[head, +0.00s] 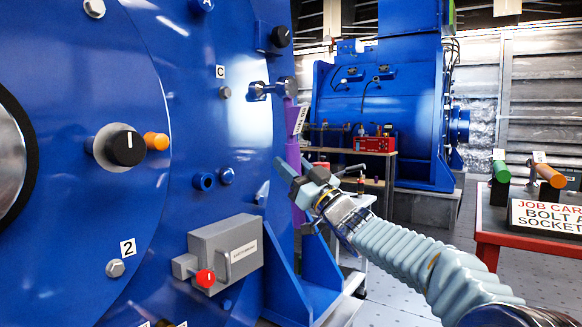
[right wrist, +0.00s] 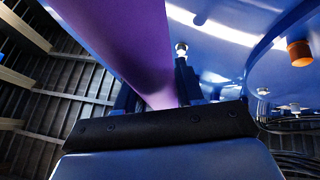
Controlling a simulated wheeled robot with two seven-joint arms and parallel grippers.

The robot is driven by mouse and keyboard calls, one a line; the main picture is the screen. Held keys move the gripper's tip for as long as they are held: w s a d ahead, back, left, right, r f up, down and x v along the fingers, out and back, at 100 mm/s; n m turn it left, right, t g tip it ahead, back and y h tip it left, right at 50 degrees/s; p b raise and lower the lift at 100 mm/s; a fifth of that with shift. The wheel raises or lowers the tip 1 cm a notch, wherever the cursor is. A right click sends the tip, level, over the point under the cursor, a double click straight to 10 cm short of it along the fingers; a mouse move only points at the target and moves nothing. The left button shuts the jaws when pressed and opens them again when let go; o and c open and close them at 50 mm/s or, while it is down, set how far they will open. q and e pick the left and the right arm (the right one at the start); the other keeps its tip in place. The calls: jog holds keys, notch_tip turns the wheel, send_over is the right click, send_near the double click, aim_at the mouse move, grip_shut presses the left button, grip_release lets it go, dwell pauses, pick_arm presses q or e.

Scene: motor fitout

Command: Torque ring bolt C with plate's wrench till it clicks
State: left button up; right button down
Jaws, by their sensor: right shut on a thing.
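The blue ring face carries a label C (head: 220,71) with a grey hex bolt C (head: 225,93) just below it. A wrench with a purple handle (head: 295,157) hangs down from a grey ratchet head (head: 272,89), whose socket points left at the ring face. In the picture the socket sits to the right of bolt C, apart from it. My right gripper (head: 304,183) is shut on the lower purple handle. In the right wrist view the purple handle (right wrist: 135,45) runs between the fingers. The job-card plate (head: 548,216) stands at right, its text partly cut off. My left gripper is not in view.
A grey box with a red knob (head: 205,278) juts from the face below. A black knob (head: 126,148) and orange knob (head: 156,141) stick out at left. A red table (head: 488,238) holds green (head: 501,172) and orange (head: 548,175) handled tools. Blue support brackets stand below my gripper.

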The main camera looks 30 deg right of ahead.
jog(key=w+a+p, duration=0.1)
jog(key=w+a, duration=0.1)
jog(key=w, duration=0.4)
jog(key=shift+w+a, duration=0.35)
jog(key=shift+a, duration=0.05)
jog(key=shift+r+y, duration=0.1)
jog(key=shift+y, duration=0.2)
dwell(0.4)
jog(key=shift+w+a+p, duration=0.25)
jog(key=shift+w+p, duration=0.05)
jog(key=shift+w, duration=0.2)
jog(key=shift+w+a+p, duration=0.25)
jog(key=shift+w+p, duration=0.05)
jog(key=shift+w, duration=0.2)
dwell(0.4)
jog(key=shift+s+a+m+h+b, duration=0.25)
jog(key=shift+a+m+h+b, duration=0.35)
jog(key=shift+m, duration=0.1)
jog(key=shift+s+a+m+h+b, duration=0.2)
jog(key=shift+a+m+h+b, duration=0.3)
jog(key=shift+m, duration=0.2)
jog(key=shift+s+a+m+h+b, duration=0.25)
jog(key=shift+a+m+h+b, duration=0.1)
jog(key=shift+a+m+h, duration=0.25)
jog(key=shift+s+a+m+h+b, duration=0.2)
jog(key=shift+a+m+h+b, duration=0.15)
jog(key=shift+m, duration=0.35)
